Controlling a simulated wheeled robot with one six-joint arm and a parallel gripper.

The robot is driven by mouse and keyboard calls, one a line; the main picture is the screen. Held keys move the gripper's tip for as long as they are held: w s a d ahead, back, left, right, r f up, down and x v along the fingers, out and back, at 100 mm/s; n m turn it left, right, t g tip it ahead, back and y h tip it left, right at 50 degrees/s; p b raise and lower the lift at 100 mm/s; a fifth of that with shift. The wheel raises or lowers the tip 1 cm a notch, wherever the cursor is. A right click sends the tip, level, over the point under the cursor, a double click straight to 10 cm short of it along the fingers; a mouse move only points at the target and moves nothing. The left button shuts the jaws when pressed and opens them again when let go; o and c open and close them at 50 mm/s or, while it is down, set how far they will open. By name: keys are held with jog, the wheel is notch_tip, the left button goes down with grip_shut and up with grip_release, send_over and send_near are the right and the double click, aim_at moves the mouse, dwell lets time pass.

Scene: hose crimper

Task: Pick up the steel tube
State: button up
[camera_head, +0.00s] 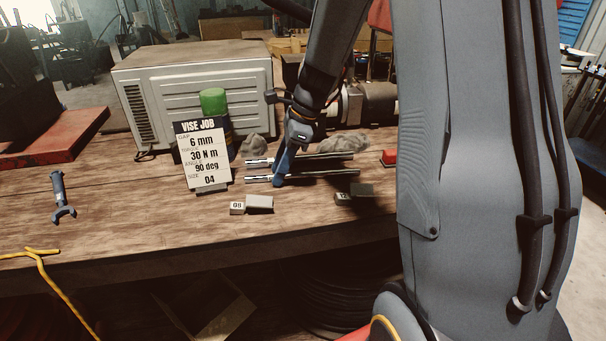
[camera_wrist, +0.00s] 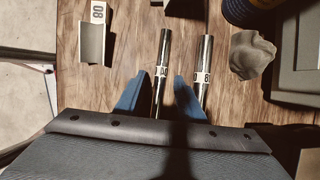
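Two shiny steel tubes lie side by side on the wooden bench. The nearer tube (camera_head: 325,174) shows as the left tube (camera_wrist: 163,60) in the wrist view, with a white label that may read 04. The farther tube (camera_head: 325,157) is the right tube (camera_wrist: 204,55) there, its label partly legible as 8. My gripper (camera_head: 281,172) is over the tubes, pointing down. In the wrist view its blue fingers (camera_wrist: 159,92) are apart, one on each side of the left tube, the right finger between the tubes. I cannot tell whether they touch it. The tubes' lower ends are hidden by my gripper.
A job card (camera_head: 205,160) reading 6 mm, 30 N m, 90 deg, size 04 stands left of the tubes. A block marked 08 (camera_head: 258,203) lies in front, also visible in the wrist view (camera_wrist: 93,45). Grey lumps (camera_head: 253,144) lie behind.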

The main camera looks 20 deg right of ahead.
grip_shut()
dwell(0.3)
